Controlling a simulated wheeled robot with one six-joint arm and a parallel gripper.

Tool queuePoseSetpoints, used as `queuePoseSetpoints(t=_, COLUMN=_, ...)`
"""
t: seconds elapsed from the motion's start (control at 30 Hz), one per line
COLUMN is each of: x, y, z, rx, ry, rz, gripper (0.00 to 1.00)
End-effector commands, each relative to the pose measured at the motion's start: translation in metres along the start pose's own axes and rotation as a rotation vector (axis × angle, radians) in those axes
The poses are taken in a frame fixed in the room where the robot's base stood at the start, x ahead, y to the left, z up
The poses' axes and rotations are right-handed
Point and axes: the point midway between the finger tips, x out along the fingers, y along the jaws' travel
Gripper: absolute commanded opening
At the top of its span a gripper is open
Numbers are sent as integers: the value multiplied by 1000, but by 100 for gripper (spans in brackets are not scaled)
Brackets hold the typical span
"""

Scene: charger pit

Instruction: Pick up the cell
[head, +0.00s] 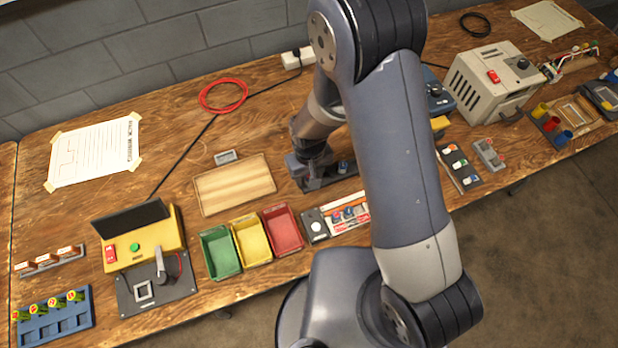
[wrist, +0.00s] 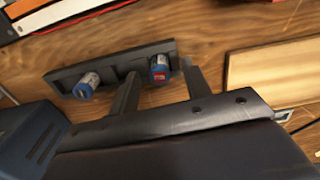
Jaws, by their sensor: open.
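Two short blue cells with pale bands stand in a dark rack (wrist: 60,74) in the wrist view. The left cell (wrist: 87,85) is outside my fingers. The right cell (wrist: 159,70), with a red mark, appears between my two fingers, with wood visible around it. My gripper (wrist: 160,88) is open and empty, its fingers pointing toward the rack; whether they touch the cell I cannot tell. In the head view my gripper (head: 312,168) is over the rack (head: 315,184), and one blue cell (head: 344,166) shows to its right. The other is hidden behind my gripper.
A wooden board (head: 234,185) lies left of the rack. Green (head: 220,253), yellow (head: 251,241) and red (head: 283,230) bins and a tray of small parts (head: 350,213) stand along the front edge. A yellow device (head: 145,244) is farther left. A grey box (head: 493,82) stands right.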

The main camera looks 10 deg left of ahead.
Motion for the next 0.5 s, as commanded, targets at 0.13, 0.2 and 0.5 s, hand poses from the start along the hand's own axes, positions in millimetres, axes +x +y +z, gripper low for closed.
queuePoseSetpoints(t=0.13, x=0, y=0, z=0, rx=0, ry=0, rz=0, gripper=44)
queuePoseSetpoints(t=0.2, x=0, y=0, z=0, rx=0, ry=0, rz=0, gripper=38)
queuePoseSetpoints(t=0.5, x=0, y=0, z=0, rx=0, ry=0, rz=0, gripper=14)
